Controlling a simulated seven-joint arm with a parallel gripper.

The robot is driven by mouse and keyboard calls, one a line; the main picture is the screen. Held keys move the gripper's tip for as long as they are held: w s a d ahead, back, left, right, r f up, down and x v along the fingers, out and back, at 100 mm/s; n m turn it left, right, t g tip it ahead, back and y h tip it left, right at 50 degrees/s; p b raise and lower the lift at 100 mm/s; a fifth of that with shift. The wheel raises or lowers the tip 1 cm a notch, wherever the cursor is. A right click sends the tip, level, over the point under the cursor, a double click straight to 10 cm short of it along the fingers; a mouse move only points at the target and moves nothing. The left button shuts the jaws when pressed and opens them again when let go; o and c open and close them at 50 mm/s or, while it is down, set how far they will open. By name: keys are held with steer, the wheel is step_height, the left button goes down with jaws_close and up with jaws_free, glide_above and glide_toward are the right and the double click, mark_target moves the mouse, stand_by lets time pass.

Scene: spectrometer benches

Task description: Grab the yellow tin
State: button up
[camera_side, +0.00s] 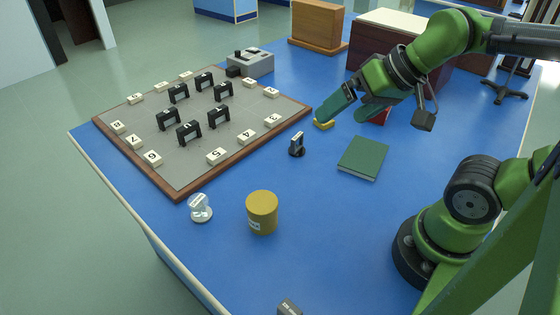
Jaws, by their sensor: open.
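The yellow tin (262,211) is an upright mustard-yellow cylinder with a small white label low on its side. It stands on the blue table near the front edge. My gripper (349,114) is at the upper right, open, with its green fingers pointing down and left. It is well behind the tin and to its right, apart from it. Nothing shows between the fingers.
A small yellow object (323,124) lies by the left fingertip, partly hidden, and a red item by the other. A green book (363,158), small black stand (297,144) and clear glass piece (200,208) are nearby. A framed board (180,189) fills the left.

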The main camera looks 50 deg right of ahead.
steer(key=n+g+h, duration=0.2)
steer(key=g, duration=0.5)
glide_above(262, 202)
steer(key=shift+f, duration=2.85)
steer(key=f, duration=1.1)
steer(key=shift+w+a+f, duration=0.1)
steer(key=shift+w+a, duration=0.1)
steer(key=shift+a, duration=0.15)
steer(key=shift+s+d+f, duration=0.1)
steer(key=shift+d+f, duration=0.1)
steer(key=shift+f, duration=1.15)
steer(key=shift+s+d+f, duration=0.1)
steer(key=shift+d+f, duration=0.05)
steer(key=shift+f, duration=1.2)
steer(key=shift+c, duration=0.5)
